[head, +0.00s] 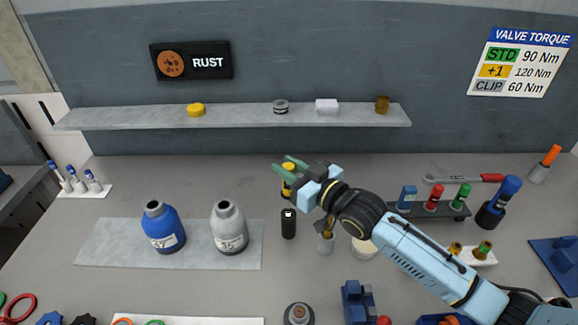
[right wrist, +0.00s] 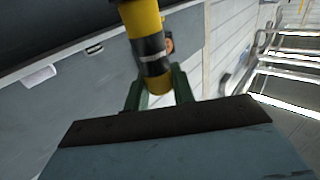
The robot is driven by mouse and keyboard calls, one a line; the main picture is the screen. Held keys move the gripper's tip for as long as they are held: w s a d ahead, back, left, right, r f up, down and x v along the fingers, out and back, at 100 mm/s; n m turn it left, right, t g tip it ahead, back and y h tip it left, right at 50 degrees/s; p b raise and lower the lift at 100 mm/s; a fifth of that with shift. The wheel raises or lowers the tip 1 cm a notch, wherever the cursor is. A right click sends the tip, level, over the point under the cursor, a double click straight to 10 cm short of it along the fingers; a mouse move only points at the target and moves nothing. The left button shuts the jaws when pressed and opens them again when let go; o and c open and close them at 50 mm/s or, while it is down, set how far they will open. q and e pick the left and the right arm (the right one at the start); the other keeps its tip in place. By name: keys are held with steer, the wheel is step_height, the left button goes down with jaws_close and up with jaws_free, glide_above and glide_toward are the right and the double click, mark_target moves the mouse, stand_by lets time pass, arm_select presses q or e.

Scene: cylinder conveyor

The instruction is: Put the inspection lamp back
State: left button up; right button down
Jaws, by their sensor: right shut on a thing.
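My right gripper (head: 287,168) has its green fingers shut on a yellow and black cylinder, which looks like the inspection lamp (head: 287,189). The fingers hide part of it in the head view. In the right wrist view the lamp (right wrist: 144,25) stands between the two green fingers (right wrist: 158,88), with yellow sections and a black band. In the head view it is above a small black upright cylinder (head: 288,224) with a light mark. I cannot tell whether the two touch. My left gripper is not in view.
A blue bottle (head: 163,229) and a grey bottle (head: 229,231) stand on a grey mat (head: 110,247) at left. A rack (head: 432,208) with coloured pieces is beside my right arm. A wall shelf (head: 240,118) runs behind. The bench between mat and shelf is clear.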

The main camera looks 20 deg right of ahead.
steer(key=shift+f+b, duration=1.6)
steer(key=shift+f, duration=1.05)
steer(key=shift+r, duration=0.15)
steer(key=shift+r+p, duration=3.55)
steer(key=shift+p, duration=0.1)
steer(key=shift+f+b, duration=2.45)
steer(key=shift+f, duration=1.3)
steer(key=shift+r, duration=0.1)
